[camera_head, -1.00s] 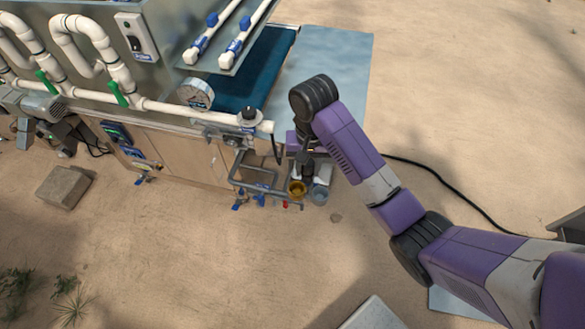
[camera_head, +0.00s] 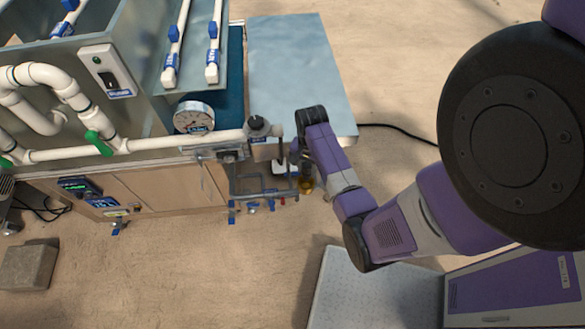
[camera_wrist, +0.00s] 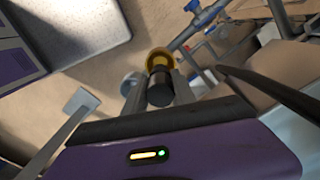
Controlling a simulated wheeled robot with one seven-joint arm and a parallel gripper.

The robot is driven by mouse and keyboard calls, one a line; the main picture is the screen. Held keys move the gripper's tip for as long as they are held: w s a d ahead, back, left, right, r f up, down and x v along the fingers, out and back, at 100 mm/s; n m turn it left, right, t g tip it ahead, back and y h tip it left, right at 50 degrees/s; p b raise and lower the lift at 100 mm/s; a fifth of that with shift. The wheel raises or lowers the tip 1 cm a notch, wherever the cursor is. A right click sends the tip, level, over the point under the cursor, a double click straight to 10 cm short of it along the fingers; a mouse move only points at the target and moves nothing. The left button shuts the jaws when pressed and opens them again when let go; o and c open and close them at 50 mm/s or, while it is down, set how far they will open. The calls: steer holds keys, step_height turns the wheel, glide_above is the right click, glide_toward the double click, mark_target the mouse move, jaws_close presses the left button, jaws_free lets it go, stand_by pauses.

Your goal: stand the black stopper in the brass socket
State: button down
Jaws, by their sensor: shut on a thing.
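The black stopper (camera_wrist: 160,90) is between the two grey fingers of my gripper (camera_wrist: 159,80) in the wrist view. My gripper is shut on it. The brass socket (camera_wrist: 157,57) is a round, yellow cup just beyond the stopper, and the stopper covers its near part. I cannot tell whether the stopper's lower end is inside the socket or still above it. In the head view the brass socket (camera_head: 306,186) shows below my gripper (camera_head: 303,166), at the corner of the machine. The stopper is too small and dark to make out there.
A pale grey cup (camera_wrist: 131,82) stands left of the socket in the wrist view. Pipework with blue valves (camera_wrist: 205,14) runs to its right. In the head view a pressure gauge (camera_head: 194,117) and white pipe (camera_head: 165,141) lie left of my arm.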

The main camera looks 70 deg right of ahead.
mark_target(308, 165)
steer(key=shift+f+b, duration=2.85)
steer(key=shift+b, duration=0.1)
steer(key=shift+r+p, duration=0.1)
steer(key=shift+p, duration=0.5)
steer(key=shift+f+b, duration=0.5)
steer(key=shift+f, duration=0.3)
steer(key=c, duration=1.3)
jaws_free()
steer(key=shift+r, duration=0.1)
step_height(308, 165, up, 6)
steer(key=p, duration=0.6)
steer(key=shift+r+p, duration=0.7)
steer(key=shift+r, duration=1.8)
